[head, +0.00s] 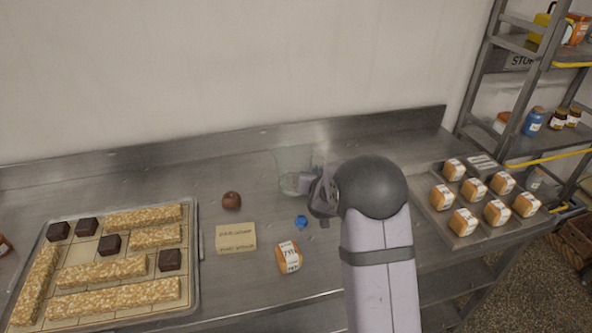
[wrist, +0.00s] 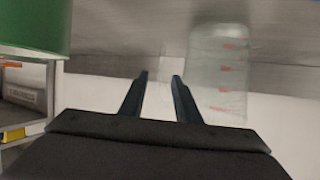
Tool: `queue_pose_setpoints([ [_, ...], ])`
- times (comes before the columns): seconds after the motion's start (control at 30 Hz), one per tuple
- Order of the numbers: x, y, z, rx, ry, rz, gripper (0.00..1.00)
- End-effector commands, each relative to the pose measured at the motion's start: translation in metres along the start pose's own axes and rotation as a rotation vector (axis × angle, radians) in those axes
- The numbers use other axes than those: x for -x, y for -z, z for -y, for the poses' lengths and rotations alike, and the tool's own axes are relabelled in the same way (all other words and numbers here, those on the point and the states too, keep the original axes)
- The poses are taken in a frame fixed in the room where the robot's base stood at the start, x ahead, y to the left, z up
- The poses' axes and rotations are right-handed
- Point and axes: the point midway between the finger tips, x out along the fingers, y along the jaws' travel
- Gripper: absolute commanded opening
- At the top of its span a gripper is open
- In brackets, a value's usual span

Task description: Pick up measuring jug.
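The measuring jug (head: 291,168) is clear and hard to see against the steel counter, standing near the back wall. My gripper (head: 314,190) is just to its right and partly covers it in the head view. In the wrist view the jug (wrist: 219,75) shows red marks and lies to the right of the fingers. My gripper (wrist: 160,76) has its two fingers apart. A faint pale strip shows between them; I cannot tell whether it is part of the jug.
The steel counter holds a tray of bars and dark cubes (head: 196,250) at left, a brown round item (head: 231,200), a paper note (head: 236,238), a blue item (head: 301,221) and a labelled orange pack (head: 288,257). A tray of packs (head: 425,202) is at right, before a shelf rack (head: 490,60).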

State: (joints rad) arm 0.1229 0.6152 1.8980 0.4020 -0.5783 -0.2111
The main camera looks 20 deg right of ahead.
Motion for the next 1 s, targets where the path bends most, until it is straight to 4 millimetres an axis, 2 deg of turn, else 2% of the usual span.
queue_pose_setpoints([
  [0.23, -0.008, -0.001, -0.001, 0.0, -0.001, 0.002, 0.3],
  [0.7, -0.049, -0.006, -0.001, 0.0, 0.001, 0.001, 0.3],
  [1.0, -0.052, -0.006, -0.001, 0.0, 0.001, 0.001, 0.3],
])
